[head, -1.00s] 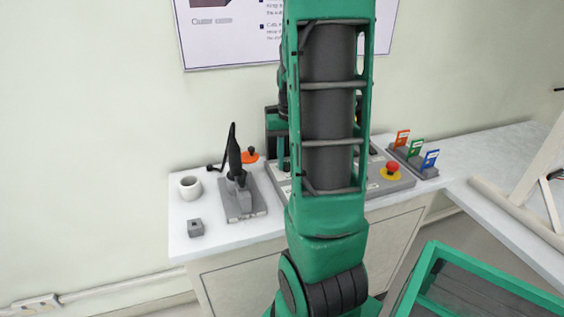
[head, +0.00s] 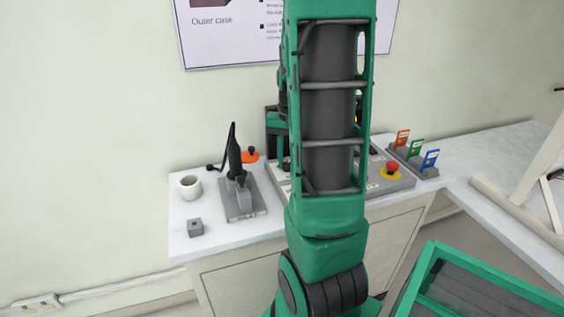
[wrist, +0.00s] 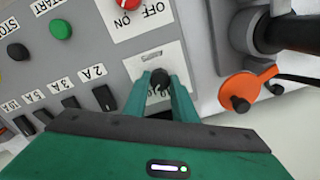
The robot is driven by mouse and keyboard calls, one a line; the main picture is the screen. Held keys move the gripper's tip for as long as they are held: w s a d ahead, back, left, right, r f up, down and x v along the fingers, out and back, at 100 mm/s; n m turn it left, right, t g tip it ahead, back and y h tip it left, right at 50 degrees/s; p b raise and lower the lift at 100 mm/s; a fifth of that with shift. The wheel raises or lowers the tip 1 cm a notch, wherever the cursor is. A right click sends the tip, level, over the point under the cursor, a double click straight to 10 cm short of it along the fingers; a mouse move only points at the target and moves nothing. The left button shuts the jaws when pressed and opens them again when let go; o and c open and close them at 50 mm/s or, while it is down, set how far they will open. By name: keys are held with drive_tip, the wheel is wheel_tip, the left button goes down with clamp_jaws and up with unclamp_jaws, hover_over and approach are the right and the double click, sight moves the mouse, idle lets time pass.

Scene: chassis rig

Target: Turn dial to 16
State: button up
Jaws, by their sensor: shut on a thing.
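In the wrist view, my gripper (wrist: 159,88) is shut on a small dark dial knob (wrist: 159,76). The green fingers stand on either side of it. The dial sits on a light plate (wrist: 171,55) on the grey control panel (wrist: 95,25). Its scale is mostly hidden by the fingers, so I cannot read its setting. In the head view, my arm covers the middle of the control panel (head: 400,183), and the dial is hidden.
Beside the dial are an ON/OFF switch (wrist: 133,3), a green button (wrist: 61,29) and labelled black switches (wrist: 104,97). An orange piece (wrist: 245,88) is close on the right. In the head view, a red stop button (head: 393,167), a tool stand (head: 240,200) and a white cup (head: 189,187) share the bench.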

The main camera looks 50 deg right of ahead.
drive_tip(key=shift+w+a+f, duration=0.1)
drive_tip(key=shift+w+a, duration=0.1)
drive_tip(key=shift+a, duration=0.15)
drive_tip(key=o, duration=1)
drive_tip(key=shift+o, duration=0.2)
drive_tip(key=shift+d, duration=0.15)
wheel_tip(320, 180, up, 11)
drive_tip(key=shift+f, duration=0.1)
drive_tip(key=s+a+f+n, duration=0.2)
drive_tip(key=s+a, duration=0.5)
drive_tip(key=a, duration=0.1)
drive_tip(key=s+a+f+n, duration=0.3)
drive_tip(key=s+a, duration=0.4)
drive_tip(key=a, duration=0.2)
drive_tip(key=shift+s+a, duration=0.2)
drive_tip(key=shift+a, duration=0.1)
